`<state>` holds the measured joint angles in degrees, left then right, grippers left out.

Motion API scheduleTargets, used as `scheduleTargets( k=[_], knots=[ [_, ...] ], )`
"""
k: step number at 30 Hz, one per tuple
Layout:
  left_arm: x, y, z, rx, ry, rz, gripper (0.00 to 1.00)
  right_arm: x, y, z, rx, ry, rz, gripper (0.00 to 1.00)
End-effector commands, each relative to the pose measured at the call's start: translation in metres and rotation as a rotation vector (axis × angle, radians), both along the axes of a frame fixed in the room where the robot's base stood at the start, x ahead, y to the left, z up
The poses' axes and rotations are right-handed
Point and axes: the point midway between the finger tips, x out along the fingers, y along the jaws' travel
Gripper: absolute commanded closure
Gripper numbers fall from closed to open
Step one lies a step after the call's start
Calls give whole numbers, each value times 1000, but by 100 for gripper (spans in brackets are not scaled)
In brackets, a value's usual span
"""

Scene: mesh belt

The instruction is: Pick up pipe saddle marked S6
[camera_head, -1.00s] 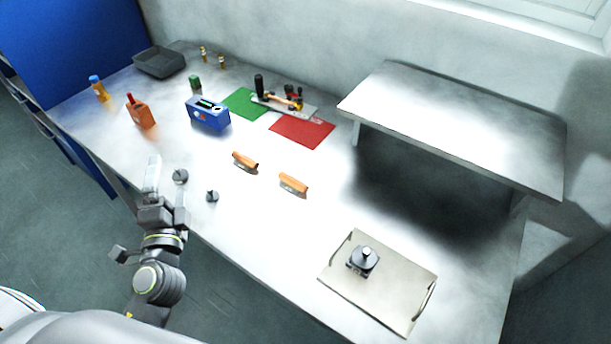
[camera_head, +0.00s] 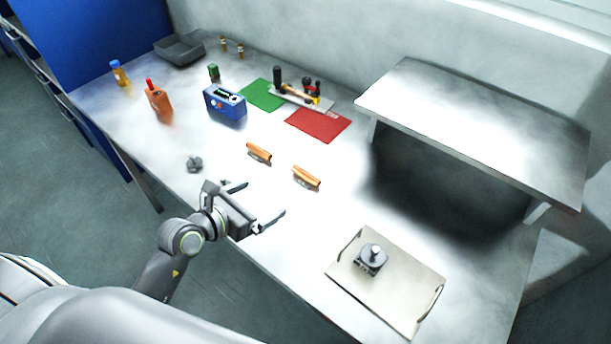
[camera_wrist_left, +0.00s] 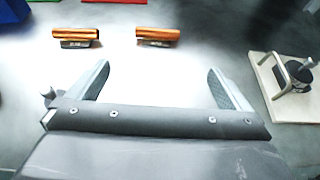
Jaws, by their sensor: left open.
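Two copper-coloured half-round pieces on dark bases lie side by side on the table, a left one (camera_head: 259,152) and a right one (camera_head: 306,177). In the left wrist view, the left piece (camera_wrist_left: 75,36) and the right piece (camera_wrist_left: 157,36) carry small pale labels, too small to read, so I cannot tell which is S6. My left gripper (camera_head: 261,200) is open and empty, at the table's front edge, nearer me than both pieces. In the left wrist view its fingers (camera_wrist_left: 158,72) are apart, with bare table between them. My right gripper is not in view.
A beige tray (camera_head: 408,310) with a dark knobbed block (camera_head: 371,260) lies right. A small grey knobbed part (camera_head: 194,163) stands left of my gripper. A blue box (camera_head: 226,106), green mat (camera_head: 262,95) and red mat (camera_head: 318,125) lie behind. A raised shelf (camera_head: 480,125) stands at right.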

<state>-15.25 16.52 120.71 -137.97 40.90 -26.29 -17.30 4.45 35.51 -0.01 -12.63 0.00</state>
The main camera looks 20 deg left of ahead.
Motion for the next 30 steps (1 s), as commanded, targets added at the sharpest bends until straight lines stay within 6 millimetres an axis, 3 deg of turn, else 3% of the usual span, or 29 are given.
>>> scheduleTargets(
  k=[18, 30],
  knots=[
    [87, -36, -38, 0, 0, -1, 0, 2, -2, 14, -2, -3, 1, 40],
    [110, -44, -48, -1, 0, -1, 0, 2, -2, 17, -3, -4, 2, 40]
  ],
)
